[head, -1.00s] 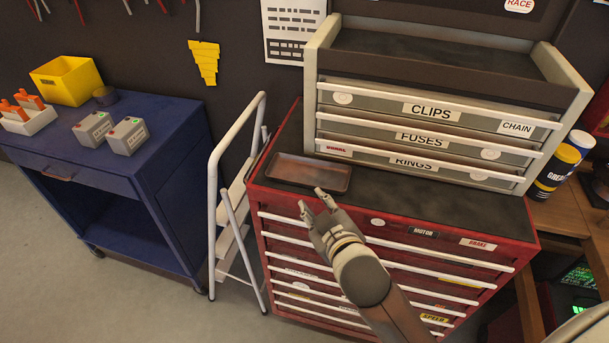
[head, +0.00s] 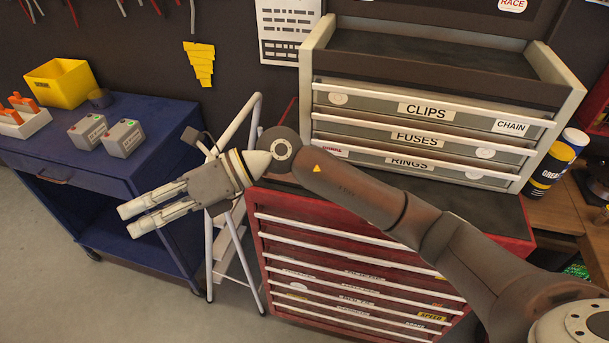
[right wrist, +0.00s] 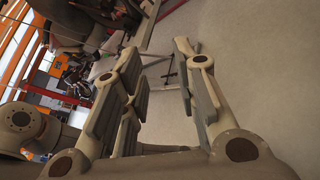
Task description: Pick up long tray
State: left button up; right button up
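No tray shows in either current view. My right arm crosses the top left of the red tool chest (head: 355,245), hiding the spot where a brown tray lay earlier. My right gripper (head: 128,220) points left, in front of the blue cart, with its wrist in front of the white stepladder. My left gripper is not in view.
A grey drawer unit (head: 425,125) stands on the red chest. The white stepladder (head: 222,270) stands between the chest and the blue cart (head: 80,190). The cart bears a yellow bin (head: 62,82) and two grey boxes.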

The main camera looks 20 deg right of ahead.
jog(key=w+d+f+n+h, duration=0.2)
jog(key=w+d+f+h, duration=0.2)
jog(key=d+f+h, duration=0.15)
jog(key=m+t+h+p, duration=0.1)
jog(key=t+h+p, duration=0.15)
jog(key=h, duration=0.85)
send_over(296, 190)
notch_tip(296, 190, down, 4)
jog(key=shift+s+a+f+b, duration=0.1)
jog(key=shift+a+f+b, duration=0.05)
jog(key=shift+b, duration=0.15)
jog(key=shift+f+p, duration=0.25)
jog(key=shift+p, duration=0.05)
jog(key=f+p, duration=0.2)
jog(key=f, duration=0.2)
jog(key=shift+d, duration=0.2)
jog(key=shift+f, duration=0.35)
jog(key=shift+c, duration=0.4)
